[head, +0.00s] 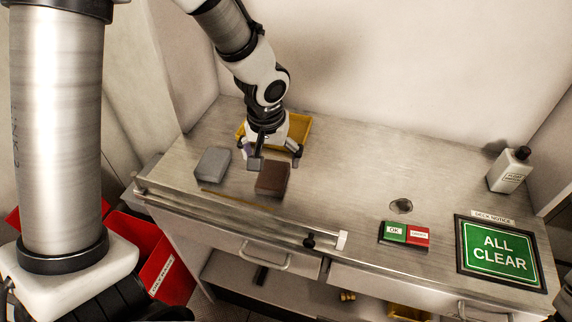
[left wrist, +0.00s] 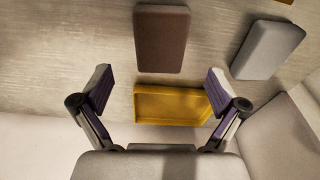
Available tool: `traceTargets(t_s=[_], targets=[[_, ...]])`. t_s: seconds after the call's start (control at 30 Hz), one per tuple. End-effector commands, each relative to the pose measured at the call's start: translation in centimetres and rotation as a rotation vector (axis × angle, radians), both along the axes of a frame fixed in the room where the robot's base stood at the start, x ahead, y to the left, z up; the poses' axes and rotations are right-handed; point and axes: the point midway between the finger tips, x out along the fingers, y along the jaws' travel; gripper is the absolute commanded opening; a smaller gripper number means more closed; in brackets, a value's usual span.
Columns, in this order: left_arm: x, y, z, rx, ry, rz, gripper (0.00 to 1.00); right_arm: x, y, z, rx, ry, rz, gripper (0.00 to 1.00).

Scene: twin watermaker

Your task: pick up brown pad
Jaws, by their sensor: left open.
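The brown pad (head: 273,178) lies flat on the metal worktop, just in front of my left gripper (head: 270,155). In the left wrist view the brown pad (left wrist: 162,38) lies beyond the fingertips of my left gripper (left wrist: 160,88), roughly centred between them. The fingers are spread apart, with nothing held between them. The gripper points down and does not appear to touch the pad. My right gripper is not in view.
A grey pad (head: 212,164) lies left of the brown one. The worktop's middle is clear.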

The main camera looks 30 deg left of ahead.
Motion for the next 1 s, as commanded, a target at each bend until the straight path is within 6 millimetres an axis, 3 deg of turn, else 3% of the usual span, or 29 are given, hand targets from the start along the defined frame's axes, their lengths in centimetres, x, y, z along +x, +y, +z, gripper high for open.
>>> traceTargets(t_s=[0.3,0.57,0.6,0.77,1.0], targets=[[1.2,0.1,-5.3,0.000,0.002,-0.002,0.97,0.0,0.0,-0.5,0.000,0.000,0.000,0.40],[1.4,0.2,-5.8,-0.002,-0.002,0.000,0.97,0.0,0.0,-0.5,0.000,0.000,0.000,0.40],[1.4,0.2,-5.8,-0.002,-0.002,0.000,0.93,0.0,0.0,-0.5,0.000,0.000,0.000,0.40],[1.4,0.2,-5.9,-0.002,-0.001,-0.001,0.38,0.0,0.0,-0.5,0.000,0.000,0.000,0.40],[1.4,0.2,-5.9,-0.002,-0.001,-0.001,0.38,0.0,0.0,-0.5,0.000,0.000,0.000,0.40]])
